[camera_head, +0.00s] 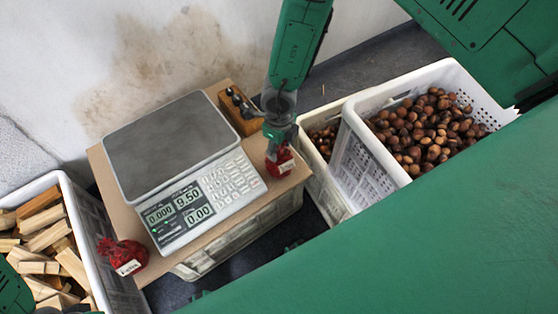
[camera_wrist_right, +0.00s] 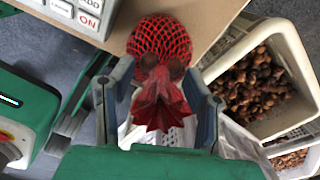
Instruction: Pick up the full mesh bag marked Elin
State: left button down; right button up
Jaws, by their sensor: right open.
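A red mesh bag (camera_head: 281,163) with a small white label stands on the right end of the brown board; the label is too small to read. My right gripper (camera_head: 277,143) comes down over this bag from above. In the right wrist view, its open fingers lie either side of the bag's gathered red top, with the round net body (camera_wrist_right: 160,38) beyond; I cannot tell whether they touch it. A second red mesh bag (camera_head: 112,251) lies at the board's front left corner, its white label not clearly readable. My left gripper is not in view.
A scale (camera_head: 171,146) reading 9.50 fills the board's middle. A wooden block with dark-topped pieces (camera_head: 240,110) stands close left of my right gripper. White crates of chestnuts (camera_head: 340,172) stand to the right. A crate of wood pieces (camera_head: 78,205) stands at left.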

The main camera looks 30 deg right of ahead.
grip_shut()
